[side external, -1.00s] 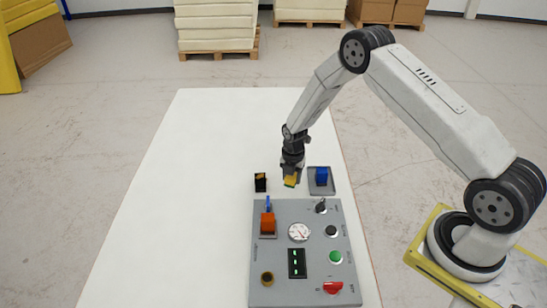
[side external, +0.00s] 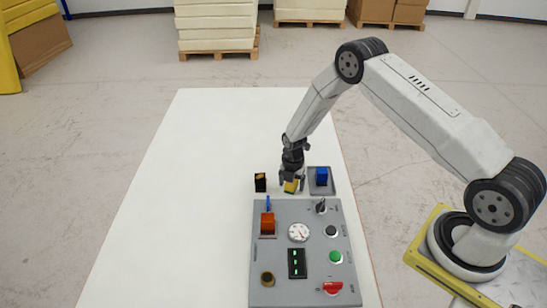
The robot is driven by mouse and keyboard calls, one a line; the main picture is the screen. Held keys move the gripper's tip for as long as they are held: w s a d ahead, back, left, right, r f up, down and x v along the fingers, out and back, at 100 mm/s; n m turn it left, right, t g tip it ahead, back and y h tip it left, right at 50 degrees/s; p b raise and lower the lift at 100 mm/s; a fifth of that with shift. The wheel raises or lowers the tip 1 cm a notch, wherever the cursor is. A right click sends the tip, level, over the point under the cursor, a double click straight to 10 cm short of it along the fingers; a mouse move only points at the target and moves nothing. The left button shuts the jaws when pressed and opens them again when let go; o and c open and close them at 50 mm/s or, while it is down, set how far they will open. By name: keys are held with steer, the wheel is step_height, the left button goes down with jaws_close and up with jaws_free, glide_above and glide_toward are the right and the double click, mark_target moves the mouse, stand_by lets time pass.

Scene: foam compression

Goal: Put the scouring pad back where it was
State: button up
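The scouring pad (side external: 291,186) is a small yellow block with a dark or greenish lower edge. It is at table level just behind the grey control panel, between a black block and a grey tray. My gripper (side external: 291,181) points straight down over it, with its fingers spread to either side of the pad. The fingers look open, with the pad between and below them. The fingers hide the upper part of the pad. Whether a finger still touches it is too small to tell.
A grey tray (side external: 328,190) with a blue block (side external: 321,175) is close on the right. A black block with an orange mark (side external: 260,182) stands on the left. The control panel (side external: 280,210) with a raised orange part (side external: 267,223) lies in front. The white table (side external: 190,190) is clear on the left.

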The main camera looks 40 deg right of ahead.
steer(key=shift+r, duration=0.2)
step_height(320, 180, up, 12)
stand_by(0.9)
stand_by(0.5)
steer(key=s+a+r+m+t, duration=0.1)
steer(key=s+a+r+m, duration=0.1)
steer(key=s+r+m, duration=0.2)
steer(key=s+a+r+m, duration=0.3)
steer(key=s+r+m, duration=0.1)
steer(key=s+m, duration=0.5)
steer(key=s+a+r+m+t, duration=0.1)
steer(key=s+a+r+m, duration=0.2)
steer(key=m, duration=0.6)
steer(key=shift+s+a+r+t, duration=0.3)
steer(key=shift+s+r, duration=0.75)
steer(key=shift+s, duration=0.75)
